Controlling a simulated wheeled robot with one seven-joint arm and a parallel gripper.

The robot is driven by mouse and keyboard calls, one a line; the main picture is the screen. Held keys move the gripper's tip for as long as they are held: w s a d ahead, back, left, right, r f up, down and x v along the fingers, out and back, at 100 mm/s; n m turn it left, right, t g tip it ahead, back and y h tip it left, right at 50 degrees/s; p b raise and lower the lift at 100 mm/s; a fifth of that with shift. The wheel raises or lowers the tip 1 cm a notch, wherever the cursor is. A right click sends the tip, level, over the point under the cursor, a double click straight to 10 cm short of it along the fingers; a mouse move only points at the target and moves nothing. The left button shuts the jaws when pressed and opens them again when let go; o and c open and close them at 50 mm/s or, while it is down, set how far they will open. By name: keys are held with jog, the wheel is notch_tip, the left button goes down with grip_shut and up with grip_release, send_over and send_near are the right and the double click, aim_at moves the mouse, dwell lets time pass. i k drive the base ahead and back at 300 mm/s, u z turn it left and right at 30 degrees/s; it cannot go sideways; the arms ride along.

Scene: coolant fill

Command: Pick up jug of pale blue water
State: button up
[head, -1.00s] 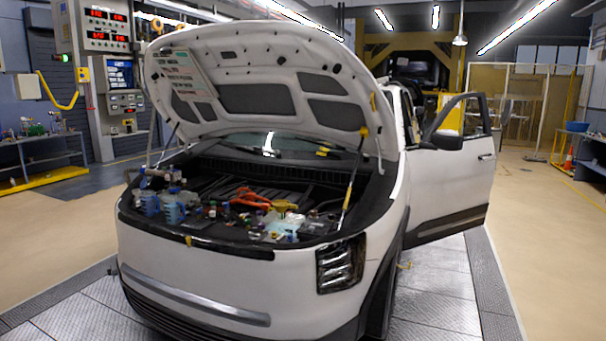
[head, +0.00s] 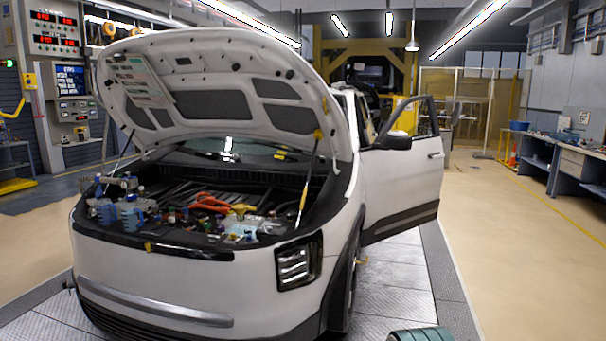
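No jug of pale blue water can be told for sure in the head view. Two small clear bluish containers (head: 131,215) stand at the left front of the open engine bay of the white car (head: 165,285). They are too small to tell whether either is a jug. My gripper is not in view.
The car's hood (head: 215,80) is propped up and its side door (head: 402,175) stands open to the right. Orange and yellow tools (head: 210,203) lie in the bay. A workbench (head: 572,160) lines the right wall. The floor (head: 500,230) between is clear. An unclear teal ribbed thing (head: 420,335) shows at the bottom edge.

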aim_at(129, 211)
jog(key=u, duration=2.35)
jog(key=i, duration=1.6)
jog(key=z, duration=2.5)
